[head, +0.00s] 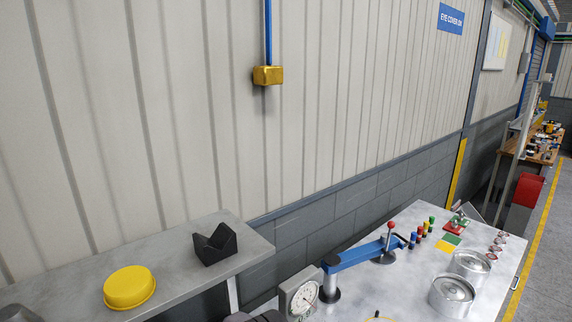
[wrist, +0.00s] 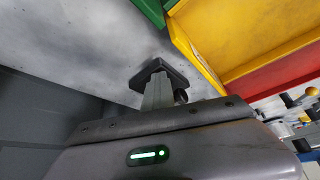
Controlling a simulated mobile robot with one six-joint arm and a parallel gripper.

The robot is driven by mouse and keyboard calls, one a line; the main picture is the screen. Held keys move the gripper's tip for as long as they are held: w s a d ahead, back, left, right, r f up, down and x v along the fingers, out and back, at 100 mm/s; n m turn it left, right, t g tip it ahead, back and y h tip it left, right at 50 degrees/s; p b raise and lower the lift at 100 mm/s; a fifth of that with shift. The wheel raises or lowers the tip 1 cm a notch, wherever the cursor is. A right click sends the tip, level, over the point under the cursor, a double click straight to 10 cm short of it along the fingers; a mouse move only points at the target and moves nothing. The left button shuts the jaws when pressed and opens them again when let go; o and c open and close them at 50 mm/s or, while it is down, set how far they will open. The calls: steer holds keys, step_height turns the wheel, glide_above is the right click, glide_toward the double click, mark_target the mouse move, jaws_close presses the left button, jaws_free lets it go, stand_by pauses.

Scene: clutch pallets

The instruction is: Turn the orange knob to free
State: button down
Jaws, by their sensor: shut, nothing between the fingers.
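I cannot make out an orange knob in either view. My gripper (wrist: 158,74) shows in the wrist view with its fingers together and nothing between them. Its dark pads are in front of a pale grey surface, and I cannot tell whether they touch it. In the head view I cannot clearly make out my gripper.
In the wrist view a yellow bin (wrist: 240,38) and a red one (wrist: 270,82) are close right. In the head view a metal bench (head: 400,260) holds a dial gauge (head: 303,298), a blue arm (head: 358,254) and metal cylinders (head: 452,296). A shelf (head: 195,262) bears a black V-block (head: 216,246) and yellow disc (head: 129,287).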

steer(key=shift+w, duration=0.15)
steer(key=shift+w+a+b, duration=0.1)
steer(key=shift+w+b, duration=0.35)
steer(key=shift+w, duration=0.15)
steer(key=shift+w+a, duration=0.1)
stand_by(0.3)
steer(key=shift+w+d, duration=0.15)
steer(key=shift+d, duration=0.1)
step_height(320, 180, up, 6)
steer(key=p, duration=0.4)
steer(key=shift+d, duration=0.1)
